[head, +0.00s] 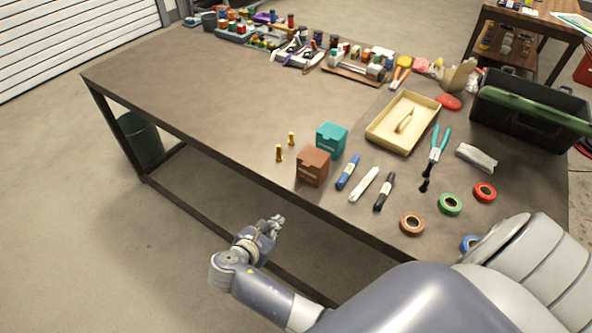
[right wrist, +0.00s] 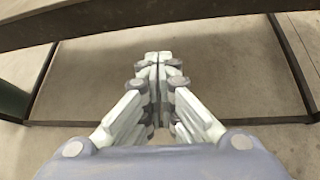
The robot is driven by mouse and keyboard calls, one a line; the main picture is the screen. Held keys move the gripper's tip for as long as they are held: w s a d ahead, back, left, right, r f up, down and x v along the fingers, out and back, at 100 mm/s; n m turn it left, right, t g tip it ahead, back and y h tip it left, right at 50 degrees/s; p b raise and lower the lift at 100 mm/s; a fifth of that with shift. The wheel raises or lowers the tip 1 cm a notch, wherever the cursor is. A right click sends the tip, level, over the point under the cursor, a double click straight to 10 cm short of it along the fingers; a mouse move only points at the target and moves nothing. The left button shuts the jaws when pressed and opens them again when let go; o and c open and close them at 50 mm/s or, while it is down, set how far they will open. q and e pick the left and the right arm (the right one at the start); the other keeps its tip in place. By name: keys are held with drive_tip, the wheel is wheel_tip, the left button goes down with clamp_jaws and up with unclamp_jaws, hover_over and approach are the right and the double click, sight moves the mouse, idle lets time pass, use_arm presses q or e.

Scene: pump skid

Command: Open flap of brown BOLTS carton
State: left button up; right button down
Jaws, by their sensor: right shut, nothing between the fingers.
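The brown carton (head: 313,167) stands on the workbench (head: 200,87) close to its front edge. Its top looks closed, and the print on its front is too small to read. A teal carton (head: 331,140) stands just behind it to the right. My right gripper (head: 278,220) is in front of the bench, apart from the carton and below the tabletop edge. In the right wrist view its fingers (right wrist: 158,62) are shut together with nothing between them. The carton does not show in that view. My left gripper is not in view.
Two brass bolts (head: 279,153) stand left of the brown carton. A blue marker (head: 348,172), a white marker and a black marker lie to its right. A cream tray (head: 403,122) and tape rolls are farther right. The left half of the tabletop is mostly clear.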

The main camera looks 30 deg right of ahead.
sight(312, 157)
wheel_tip(312, 157, up, 14)
drive_tip(key=d+r+h, duration=0.1)
drive_tip(key=d+h, duration=0.2)
drive_tip(key=shift+g, duration=0.3)
drive_tip(key=x, duration=0.2)
drive_tip(key=p+x, duration=0.1)
drive_tip(key=x, duration=0.4)
drive_tip(key=shift+a+f+p, duration=0.15)
drive_tip(key=shift+f+p, duration=0.15)
drive_tip(key=shift+f, duration=0.1)
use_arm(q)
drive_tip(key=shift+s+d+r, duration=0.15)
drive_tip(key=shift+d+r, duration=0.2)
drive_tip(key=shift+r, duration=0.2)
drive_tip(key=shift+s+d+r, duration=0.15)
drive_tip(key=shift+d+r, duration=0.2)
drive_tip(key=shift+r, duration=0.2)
use_arm(e)
drive_tip(key=shift+x, duration=0.75)
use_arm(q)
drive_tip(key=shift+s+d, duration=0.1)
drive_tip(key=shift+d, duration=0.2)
